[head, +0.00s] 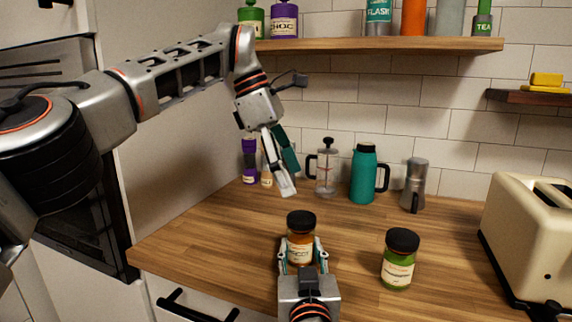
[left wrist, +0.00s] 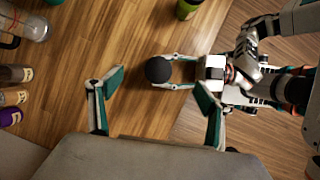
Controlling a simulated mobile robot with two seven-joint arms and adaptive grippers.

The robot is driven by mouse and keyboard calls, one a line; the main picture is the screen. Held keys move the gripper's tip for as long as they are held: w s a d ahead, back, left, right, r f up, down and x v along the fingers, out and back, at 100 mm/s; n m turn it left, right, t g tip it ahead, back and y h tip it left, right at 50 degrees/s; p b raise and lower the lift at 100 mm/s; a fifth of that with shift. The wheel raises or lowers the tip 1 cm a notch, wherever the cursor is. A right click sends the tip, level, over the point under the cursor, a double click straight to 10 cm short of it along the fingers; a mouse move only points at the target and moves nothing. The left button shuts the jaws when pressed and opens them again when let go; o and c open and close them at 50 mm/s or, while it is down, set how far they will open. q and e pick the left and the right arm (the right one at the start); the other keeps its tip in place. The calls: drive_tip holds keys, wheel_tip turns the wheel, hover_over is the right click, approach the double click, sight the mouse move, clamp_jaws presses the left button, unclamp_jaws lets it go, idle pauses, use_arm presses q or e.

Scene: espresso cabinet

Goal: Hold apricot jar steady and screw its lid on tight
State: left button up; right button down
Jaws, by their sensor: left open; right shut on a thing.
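The apricot jar (head: 301,250), orange with a pale label, stands upright on the wooden counter. Its black lid (head: 301,221) sits on top; how tightly it is screwed cannot be seen. My right gripper (head: 300,247) is shut on the jar's body, a finger on each side, from the counter's front. My left gripper (head: 290,179) is open and empty, above and behind the jar, fingers pointing down. In the left wrist view the lid (left wrist: 158,70) shows from above, between and beyond the open left fingers (left wrist: 157,88), not touching them.
A green jar with a black lid (head: 400,259) stands right of the apricot jar. The cream toaster (head: 530,240) is at far right. A French press (head: 326,172), teal flask (head: 363,175) and moka pot (head: 414,186) stand at the back. A shelf (head: 390,46) hangs above.

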use_arm(q)
drive_tip(key=shift+v, duration=1.5)
use_arm(e)
drive_tip(key=c, duration=1.2)
unclamp_jaws()
drive_tip(key=s, duration=0.8)
drive_tip(key=s+d, duration=0.1)
drive_tip(key=s, duration=0.3)
